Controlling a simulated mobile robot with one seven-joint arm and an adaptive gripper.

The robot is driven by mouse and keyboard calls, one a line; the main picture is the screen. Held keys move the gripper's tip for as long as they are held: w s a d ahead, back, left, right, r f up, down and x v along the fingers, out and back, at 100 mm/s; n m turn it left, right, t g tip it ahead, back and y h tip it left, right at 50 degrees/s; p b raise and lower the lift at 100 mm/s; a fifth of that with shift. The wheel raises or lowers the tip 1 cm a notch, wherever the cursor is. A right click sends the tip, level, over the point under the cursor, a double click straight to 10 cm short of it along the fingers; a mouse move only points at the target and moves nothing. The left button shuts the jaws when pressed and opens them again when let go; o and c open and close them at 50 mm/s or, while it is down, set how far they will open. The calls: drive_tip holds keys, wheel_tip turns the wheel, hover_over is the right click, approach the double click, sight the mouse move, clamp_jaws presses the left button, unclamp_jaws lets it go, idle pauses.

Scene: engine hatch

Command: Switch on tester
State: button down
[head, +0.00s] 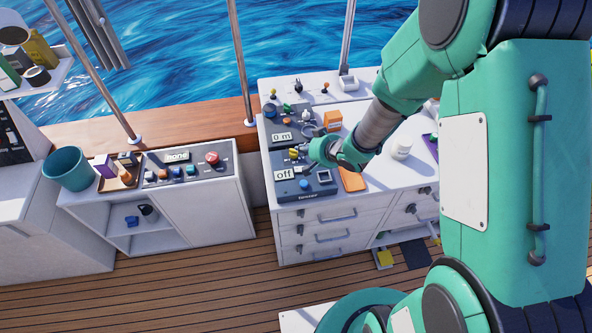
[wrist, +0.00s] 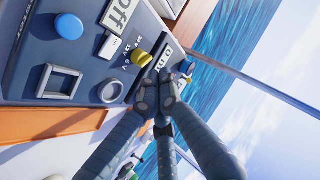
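The tester is a dark blue box (head: 290,190) on the left end of the white drawer counter, with a display (head: 284,174) reading "off". In the wrist view its panel (wrist: 22,55) shows a blue round button (wrist: 68,26), the "Off" display (wrist: 120,14), a yellow knob (wrist: 142,57), a square frame-like part (wrist: 60,82) and a grey round part (wrist: 110,91). My gripper (wrist: 160,88) has its fingertips drawn together and empty, close beside the yellow knob; I cannot tell whether they touch it. In the head view my gripper (head: 304,154) is over the tester's back edge.
Another blue device with a "0 m" display (head: 282,136) stands just behind the tester. An orange flat item (head: 352,180) and a white jar (head: 401,148) lie to the right. A second panel (head: 190,172) is on the left cabinet, near a teal bucket (head: 68,170).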

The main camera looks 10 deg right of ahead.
drive_tip(key=b, duration=0.6)
hover_over(298, 170)
drive_tip(key=shift+d+f, duration=0.15)
drive_tip(key=shift+f, duration=1.3)
drive_tip(key=shift+d+f, duration=0.15)
drive_tip(key=shift+f, duration=1.3)
drive_tip(key=shift+a+f+b, duration=0.2)
drive_tip(key=shift+f+b, duration=0.45)
drive_tip(key=shift+f, duration=0.35)
drive_tip(key=shift+a+f, duration=0.1)
drive_tip(key=shift+f, duration=0.6)
drive_tip(key=shift+r, duration=0.2)
drive_tip(key=shift+r+p, duration=0.55)
drive_tip(key=shift+p, duration=0.2)
drive_tip(key=r+p, duration=0.2)
drive_tip(key=d+r+p, duration=0.1)
drive_tip(key=r+p, duration=0.2)
